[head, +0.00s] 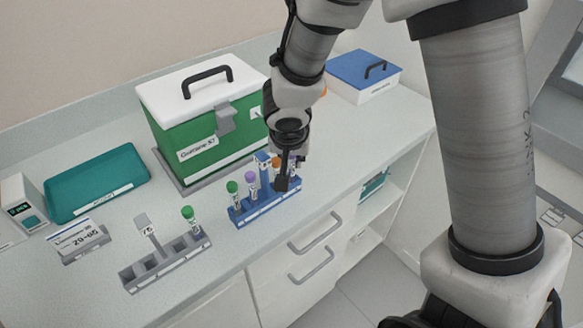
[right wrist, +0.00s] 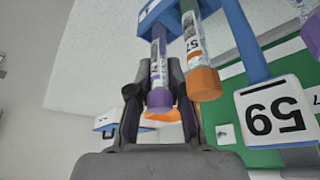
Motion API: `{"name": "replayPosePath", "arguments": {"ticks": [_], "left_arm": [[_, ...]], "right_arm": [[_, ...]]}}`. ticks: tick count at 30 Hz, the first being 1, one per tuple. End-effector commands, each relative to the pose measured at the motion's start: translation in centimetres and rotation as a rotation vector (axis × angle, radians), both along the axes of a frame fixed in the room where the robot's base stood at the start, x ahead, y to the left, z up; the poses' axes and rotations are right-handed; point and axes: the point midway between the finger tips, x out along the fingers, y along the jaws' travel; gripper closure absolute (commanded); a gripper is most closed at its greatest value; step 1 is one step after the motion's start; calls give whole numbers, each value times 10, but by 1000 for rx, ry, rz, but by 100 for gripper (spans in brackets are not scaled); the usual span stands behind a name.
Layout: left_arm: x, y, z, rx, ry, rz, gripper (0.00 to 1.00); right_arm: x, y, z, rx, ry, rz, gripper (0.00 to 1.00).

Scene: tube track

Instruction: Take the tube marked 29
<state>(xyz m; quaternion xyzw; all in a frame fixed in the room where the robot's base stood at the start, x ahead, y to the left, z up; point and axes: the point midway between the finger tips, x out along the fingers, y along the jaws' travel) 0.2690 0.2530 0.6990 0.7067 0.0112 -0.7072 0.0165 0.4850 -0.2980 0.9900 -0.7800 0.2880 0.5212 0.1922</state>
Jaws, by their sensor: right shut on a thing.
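My right gripper (head: 284,184) is down at the right end of a blue rack (head: 262,207). In the right wrist view its fingers (right wrist: 160,100) are shut on a purple-capped tube (right wrist: 160,68). An orange-capped tube (right wrist: 203,82) stands close beside it. In the head view the rack also holds a green-capped tube (head: 232,188) and another purple-capped tube (head: 251,178). The gripper partly hides the right end of the rack. I cannot read 29 on any tube label. My left gripper is not in view.
A grey rack (head: 130,281) with a green-capped tube (head: 188,214) stands to the left. A green box with a white lid (head: 200,90) is behind the blue rack. A teal tray (head: 97,184), a sign (head: 78,243) and a blue-lidded box (head: 362,75) are around.

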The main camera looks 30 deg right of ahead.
Motion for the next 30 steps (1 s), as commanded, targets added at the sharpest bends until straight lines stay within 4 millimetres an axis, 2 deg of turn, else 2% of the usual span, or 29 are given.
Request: {"name": "replayPosePath", "arguments": {"ticks": [6, 11, 17, 22, 27, 30], "left_arm": [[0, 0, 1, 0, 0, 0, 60], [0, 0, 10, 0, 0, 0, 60], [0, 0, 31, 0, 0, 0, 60], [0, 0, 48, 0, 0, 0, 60], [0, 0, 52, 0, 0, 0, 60], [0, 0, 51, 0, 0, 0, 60]], "right_arm": [[0, 0, 1, 0, 0, 0, 100], [0, 0, 15, -1, 0, -1, 100], [1, 0, 58, 0, -4, -1, 100], [1, 0, 107, 1, -7, -2, 100], [1, 0, 153, 1, -6, -1, 100], [1, 0, 169, 1, -3, -1, 100]]}}
